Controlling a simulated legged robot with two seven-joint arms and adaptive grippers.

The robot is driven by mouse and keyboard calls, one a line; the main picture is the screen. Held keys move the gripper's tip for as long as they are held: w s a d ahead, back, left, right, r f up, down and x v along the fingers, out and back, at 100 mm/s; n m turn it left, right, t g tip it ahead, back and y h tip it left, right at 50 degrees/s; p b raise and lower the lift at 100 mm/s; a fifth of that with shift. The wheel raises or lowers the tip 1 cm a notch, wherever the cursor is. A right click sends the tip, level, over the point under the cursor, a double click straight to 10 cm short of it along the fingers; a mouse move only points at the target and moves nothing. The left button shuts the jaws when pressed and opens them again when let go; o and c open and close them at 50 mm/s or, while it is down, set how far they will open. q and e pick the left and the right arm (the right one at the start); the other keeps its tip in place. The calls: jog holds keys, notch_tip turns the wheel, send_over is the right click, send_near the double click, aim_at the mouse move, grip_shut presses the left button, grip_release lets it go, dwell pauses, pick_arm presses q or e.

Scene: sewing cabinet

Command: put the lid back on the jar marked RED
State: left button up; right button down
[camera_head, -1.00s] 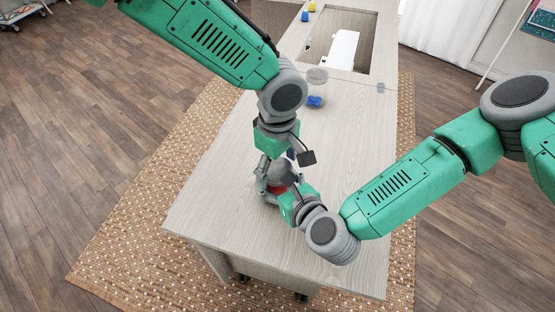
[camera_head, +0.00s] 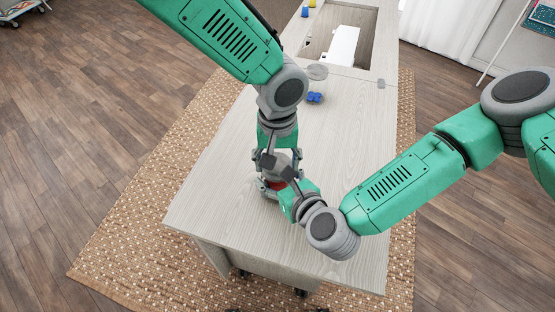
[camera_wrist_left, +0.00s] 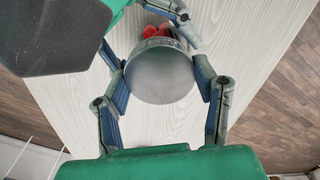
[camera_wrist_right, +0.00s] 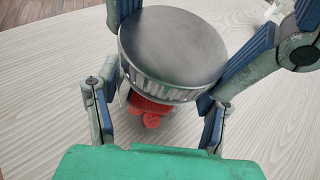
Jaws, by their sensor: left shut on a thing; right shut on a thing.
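The grey metal lid (camera_wrist_left: 160,72) is a round disc with a ridged rim, seen from above in the left wrist view. My left gripper (camera_wrist_left: 163,85) is shut on it, with fingers at both sides. The right wrist view shows the lid (camera_wrist_right: 172,45) over the jar, slightly tilted in the picture. The jar has red contents (camera_wrist_right: 150,108); its clear wall is hard to make out. My right gripper (camera_wrist_right: 160,105) is shut on the jar low down. In the head view the red (camera_head: 276,185) shows between both hands. Whether lid and rim touch, I cannot tell; the marking is hidden.
The pale wood cabinet top (camera_head: 345,170) is clear around the hands. Farther back are a grey disc (camera_head: 317,72) and a blue thing (camera_head: 314,98) just below it in the picture. An open recess (camera_head: 315,45) and small blue and yellow items (camera_head: 305,14) lie at the far end.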

pick_arm(q)
jog(key=m, duration=0.7)
jog(key=shift+w+a, duration=0.1)
jog(key=m, duration=1.4)
jog(key=shift+w, duration=0.1)
jog(key=m, duration=0.7)
pick_arm(e)
jog(key=shift+s, duration=0.1)
pick_arm(q)
jog(key=o, duration=1.4)
jog(key=r, duration=1.1)
jog(key=shift+d+r, duration=0.2)
jog(key=shift+r, duration=0.2)
